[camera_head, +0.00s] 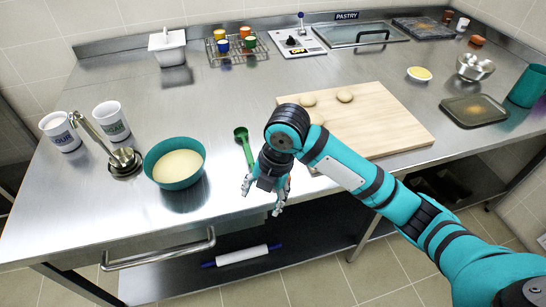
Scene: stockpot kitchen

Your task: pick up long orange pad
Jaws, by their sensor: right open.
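My right gripper (262,198) hangs at the front edge of the steel table, between the green scoop and the cutting board. Its fingers point down, spread apart with nothing between them. My left gripper is not in view.
A teal bowl (174,166) and a green scoop (244,147) are left of my right gripper. A wooden board (385,130) with dough balls lies behind my forearm. A tray (473,110) and teal container (527,86) stand at right. A rolling pin (242,255) lies below the table.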

